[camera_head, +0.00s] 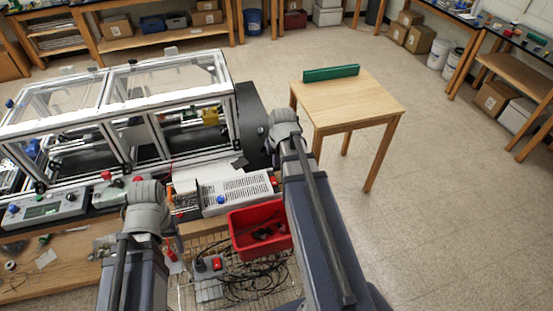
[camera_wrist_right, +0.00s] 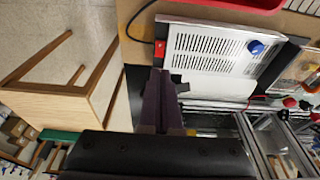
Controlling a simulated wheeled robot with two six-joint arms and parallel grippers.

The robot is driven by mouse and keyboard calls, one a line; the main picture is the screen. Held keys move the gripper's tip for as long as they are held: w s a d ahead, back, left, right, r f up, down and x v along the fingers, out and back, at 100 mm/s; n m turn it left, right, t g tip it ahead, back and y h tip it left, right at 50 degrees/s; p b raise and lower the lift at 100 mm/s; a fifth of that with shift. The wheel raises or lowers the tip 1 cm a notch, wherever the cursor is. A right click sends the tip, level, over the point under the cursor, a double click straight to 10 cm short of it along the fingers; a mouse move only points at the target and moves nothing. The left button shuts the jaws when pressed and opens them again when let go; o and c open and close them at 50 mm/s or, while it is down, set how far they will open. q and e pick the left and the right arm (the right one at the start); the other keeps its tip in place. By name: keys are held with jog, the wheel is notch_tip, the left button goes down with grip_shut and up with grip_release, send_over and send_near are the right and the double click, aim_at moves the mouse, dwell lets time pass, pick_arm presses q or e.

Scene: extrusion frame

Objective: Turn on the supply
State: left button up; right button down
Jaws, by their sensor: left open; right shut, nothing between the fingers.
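The supply (camera_head: 237,192) is a white box with a slotted cover in the head view, with a blue knob on it. A red switch (camera_head: 273,181) sits at its right end, beside my right arm. In the right wrist view the supply (camera_wrist_right: 208,50) fills the upper right, with the red switch (camera_wrist_right: 160,47) on its left end. My right gripper (camera_wrist_right: 160,74) is shut and empty, its tips a short way below the switch in that picture; contact is not seen. My right arm hides it in the head view. My left arm (camera_head: 130,270) stands left of the supply; its fingers are hardly distinguishable.
A red bin (camera_head: 260,232) lies in front of the supply. A power strip (camera_head: 208,277) with a red switch and black cables is nearer me. The framed enclosure (camera_head: 120,110) stands behind left. A small wooden table (camera_head: 350,98) holds a green box (camera_head: 331,73). Floor on the right is clear.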

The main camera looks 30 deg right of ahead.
aim_at(273, 177)
jog(key=shift+w+d+r+t, duration=0.1)
jog(key=shift+w+d+t, duration=0.15)
jog(key=shift+w, duration=0.4)
jog(key=b+x, duration=1.3)
jog(key=shift+w+f+b, duration=0.1)
jog(key=shift+f+b, duration=0.3)
jog(key=shift+f, duration=0.1)
